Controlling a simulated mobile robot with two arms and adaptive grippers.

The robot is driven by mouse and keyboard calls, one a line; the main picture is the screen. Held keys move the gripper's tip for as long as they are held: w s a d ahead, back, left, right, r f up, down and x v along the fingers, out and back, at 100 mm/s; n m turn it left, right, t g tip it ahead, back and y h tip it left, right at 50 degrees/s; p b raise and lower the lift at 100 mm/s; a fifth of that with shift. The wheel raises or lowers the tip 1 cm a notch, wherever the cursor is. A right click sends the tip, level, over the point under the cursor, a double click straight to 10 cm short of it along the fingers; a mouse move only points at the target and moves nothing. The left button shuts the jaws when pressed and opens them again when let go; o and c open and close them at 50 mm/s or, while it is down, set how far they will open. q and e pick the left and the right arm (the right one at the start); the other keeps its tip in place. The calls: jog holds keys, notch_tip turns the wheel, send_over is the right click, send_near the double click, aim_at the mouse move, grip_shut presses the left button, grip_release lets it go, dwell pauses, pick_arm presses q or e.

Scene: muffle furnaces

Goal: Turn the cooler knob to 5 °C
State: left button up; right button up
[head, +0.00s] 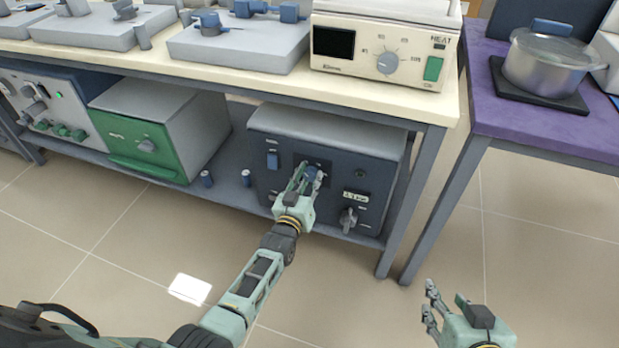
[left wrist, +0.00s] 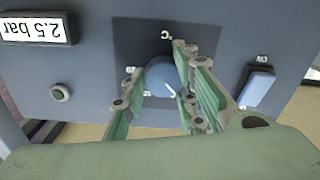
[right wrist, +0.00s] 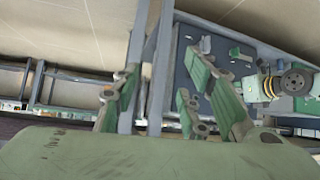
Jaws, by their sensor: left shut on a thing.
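The cooler (head: 385,165) is a grey box with a dark blue front on the shelf under the bench. My left gripper (head: 308,177) is at its front panel, shut on the blue round knob (left wrist: 160,76). In the left wrist view, which is upside down, one finger is on each side of the knob. A white pointer mark shows on the knob, and a °C label is beside it. The scale numbers are mostly hidden or too small to read. My right gripper (head: 432,305) is open and empty, away from the cooler; its spread fingers also show in the right wrist view (right wrist: 165,90).
The panel has a blue rocker switch (left wrist: 257,88), a small round button (left wrist: 61,92), a 2.5 bar display (left wrist: 35,29) and a lower dark knob (head: 348,218). A green-fronted box (head: 150,160) stands left. The bench edge (head: 350,98) overhangs the cooler.

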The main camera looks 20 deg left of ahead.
pick_arm(q)
jog(key=n, duration=0.2)
jog(key=shift+s+d+f+n, duration=0.15)
jog(key=shift+d+f+n, duration=0.1)
jog(key=shift+d+n, duration=0.1)
jog(key=shift+n, duration=1.25)
jog(key=n, duration=0.3)
jog(key=shift+r+b, duration=0.25)
jog(key=shift+b, duration=0.05)
jog(key=shift+n, duration=0.3)
pick_arm(e)
jog(key=shift+w+a+r+t, duration=0.2)
jog(key=shift+w+r+t, duration=0.2)
jog(key=shift+w+r, duration=0.1)
jog(key=shift+w+a+r+t, duration=0.2)
jog(key=shift+w+r+t, duration=0.2)
jog(key=shift+w, duration=0.05)
pick_arm(q)
jog(key=shift+r, duration=0.2)
jog(key=o, duration=1)
jog(key=shift+r, duration=0.1)
jog(key=shift+c, duration=0.2)
jog(key=shift+o, duration=0.2)
pick_arm(e)
jog(key=shift+r, duration=0.15)
pick_arm(q)
jog(key=shift+a, duration=0.1)
pick_arm(e)
jog(key=shift+w+d+r, duration=0.1)
